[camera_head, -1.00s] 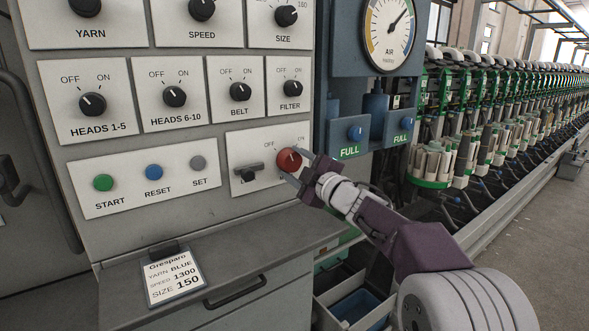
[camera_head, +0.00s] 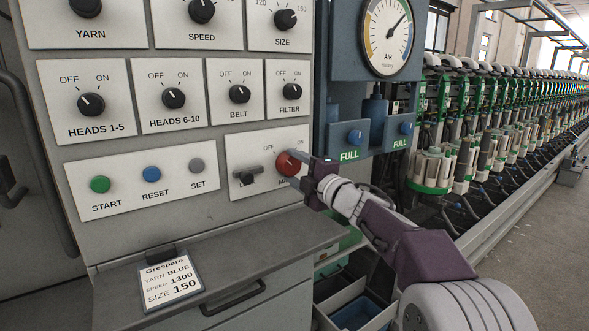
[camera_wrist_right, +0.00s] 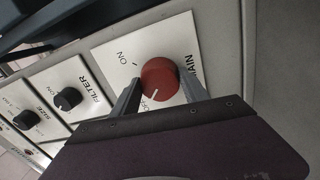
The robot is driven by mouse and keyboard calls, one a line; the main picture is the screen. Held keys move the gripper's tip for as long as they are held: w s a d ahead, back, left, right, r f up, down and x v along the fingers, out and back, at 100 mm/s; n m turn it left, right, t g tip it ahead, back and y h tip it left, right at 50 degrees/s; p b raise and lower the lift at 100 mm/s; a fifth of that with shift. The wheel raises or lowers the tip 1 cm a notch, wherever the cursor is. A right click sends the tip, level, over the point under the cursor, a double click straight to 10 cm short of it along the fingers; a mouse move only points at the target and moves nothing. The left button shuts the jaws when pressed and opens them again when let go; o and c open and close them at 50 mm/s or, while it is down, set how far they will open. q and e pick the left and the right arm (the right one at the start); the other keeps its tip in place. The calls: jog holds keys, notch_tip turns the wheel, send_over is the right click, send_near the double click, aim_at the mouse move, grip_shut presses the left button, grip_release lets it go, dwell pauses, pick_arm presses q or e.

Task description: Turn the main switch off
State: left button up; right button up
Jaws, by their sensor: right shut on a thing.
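The red main switch knob (camera_head: 287,163) sits on a white plate low on the panel's right side, with OFF and ON labels above it. My right gripper (camera_head: 291,165) reaches it from the right and is shut on it. In the right wrist view the knob (camera_wrist_right: 161,80) lies between the two fingers (camera_wrist_right: 162,94), and its white pointer line points toward the OFF label. The fingers hide part of the MAIN plate. My left gripper is not in view.
A black handle-shaped switch (camera_head: 247,176) is just left of the red knob on the same plate. Start, reset and set buttons (camera_head: 152,174) are further left. A grey ledge (camera_head: 230,250) with a card (camera_head: 170,286) juts out below. Blue air units (camera_head: 352,134) stand at right.

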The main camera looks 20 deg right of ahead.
jog(key=o, duration=1.4)
jog(key=shift+c, duration=0.2)
jog(key=shift+s+d, duration=0.1)
jog(key=v, duration=0.9)
jog(key=shift+p, duration=0.4)
